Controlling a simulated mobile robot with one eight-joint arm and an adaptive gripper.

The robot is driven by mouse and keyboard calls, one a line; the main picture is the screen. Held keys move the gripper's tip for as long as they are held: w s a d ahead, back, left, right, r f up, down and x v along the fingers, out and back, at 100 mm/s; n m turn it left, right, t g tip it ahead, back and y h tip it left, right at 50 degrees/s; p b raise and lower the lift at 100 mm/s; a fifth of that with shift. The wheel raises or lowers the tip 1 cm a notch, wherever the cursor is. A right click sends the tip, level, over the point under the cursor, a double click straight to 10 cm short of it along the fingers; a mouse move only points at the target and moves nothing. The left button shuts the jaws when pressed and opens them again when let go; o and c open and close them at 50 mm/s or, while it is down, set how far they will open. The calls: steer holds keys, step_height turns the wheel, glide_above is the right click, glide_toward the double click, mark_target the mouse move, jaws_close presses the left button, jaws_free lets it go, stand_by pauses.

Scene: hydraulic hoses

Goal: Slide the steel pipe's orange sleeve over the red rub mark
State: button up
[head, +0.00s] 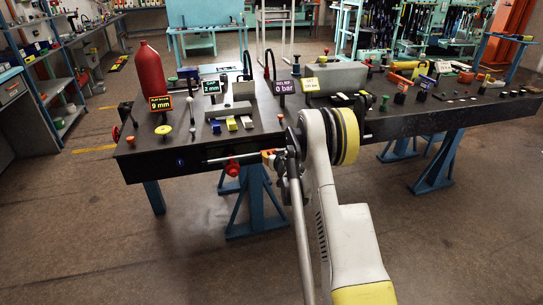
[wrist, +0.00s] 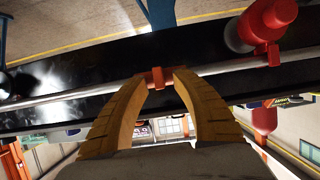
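The steel pipe (wrist: 225,70) runs across the wrist view in front of a dark table side. In the head view the pipe (head: 216,159) runs along the table's front edge. The orange sleeve (wrist: 157,77) is a short ring with a raised tab on the pipe. My gripper (wrist: 159,76) has its two yellow fingers at either side of the sleeve, with the tips against it. In the head view my gripper (head: 269,156) is at the pipe, largely hidden by my wrist. I cannot make out a red rub mark on the visible pipe.
A red fitting (wrist: 267,20) with an orange-red clamp (wrist: 267,55) sits at the pipe, right of my fingers; it also shows in the head view (head: 232,167). The dark table (head: 170,165) carries several signs, tools and a red bottle (head: 149,72). Floor in front is clear.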

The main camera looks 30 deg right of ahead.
steer(key=shift+s, duration=0.1)
steer(key=v, duration=1.2)
steer(key=shift+r, duration=0.1)
steer(key=s+a+r+n+g+y, duration=0.15)
steer(key=s+a+r, duration=0.25)
steer(key=a+r, duration=0.45)
steer(key=s+a+r+n+g+y, duration=0.15)
steer(key=s+a+r, duration=0.4)
steer(key=a, duration=0.65)
steer(key=s+a+g, duration=0.1)
steer(key=s+a, duration=0.2)
steer(key=s, duration=0.4)
steer(key=s+a+g, duration=0.1)
steer(key=s+a, duration=0.3)
steer(key=s, duration=0.4)
steer(key=s+a+g+y, duration=0.1)
steer(key=s+a, duration=0.3)
steer(key=s, duration=0.3)
steer(key=shift+s+a+n, duration=0.2)
steer(key=shift+s+n, duration=0.05)
steer(key=shift+n, duration=0.05)
